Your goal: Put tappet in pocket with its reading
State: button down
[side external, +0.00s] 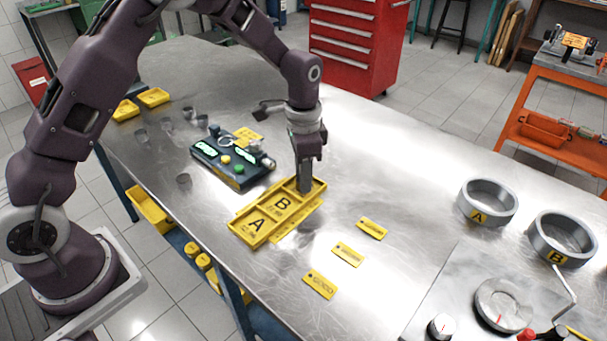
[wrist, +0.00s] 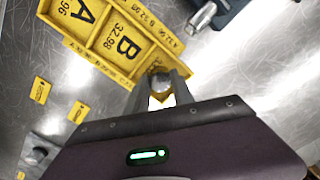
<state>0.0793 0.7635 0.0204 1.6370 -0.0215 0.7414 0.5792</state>
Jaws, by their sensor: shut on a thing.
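The yellow tray (side external: 262,236) lies on the metal table, with pockets lettered A and B and a third pocket at its far end. It also shows in the wrist view (wrist: 98,43), where A's reading ends in "96" and B's reads 32.98. My gripper (side external: 305,186) points down at the third pocket, and its fingertips (wrist: 160,86) are shut on a small grey metal tappet (wrist: 159,96). I cannot tell whether the tappet touches the pocket floor. The fingers hide that pocket's letter. The dark gauge box (side external: 232,160) with green displays stands behind the tray.
Several grey tappets (side external: 183,179) stand on the table left of the gauge box. Yellow tags (side external: 347,254) lie right of the tray. Ring A (side external: 487,203) and ring B (side external: 562,240) stand at the far right. The table between tags and rings is clear.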

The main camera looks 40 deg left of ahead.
jog(key=c, duration=1.4)
grip_release()
jog(key=shift+f, duration=0.15)
jog(key=shift+o, duration=0.2)
jog(key=s+r+n+t, duration=0.1)
jog(key=s+r, duration=0.2)
jog(key=r, duration=0.6)
jog(key=s+r, duration=0.2)
jog(key=r, duration=0.8)
jog(key=s+a+r+n+t, duration=0.1)
jog(key=s+n+t, duration=0.1)
jog(key=s, duration=1)
jog(key=s+a+r+n+t, duration=0.1)
jog(key=s+n, duration=0.3)
jog(key=s, duration=0.7)
jog(key=shift+s+a+r+t, duration=0.25)
jog(key=shift+s+a+t, duration=0.15)
jog(key=shift+t, duration=0.4)
jog(key=shift+w, duration=0.1)
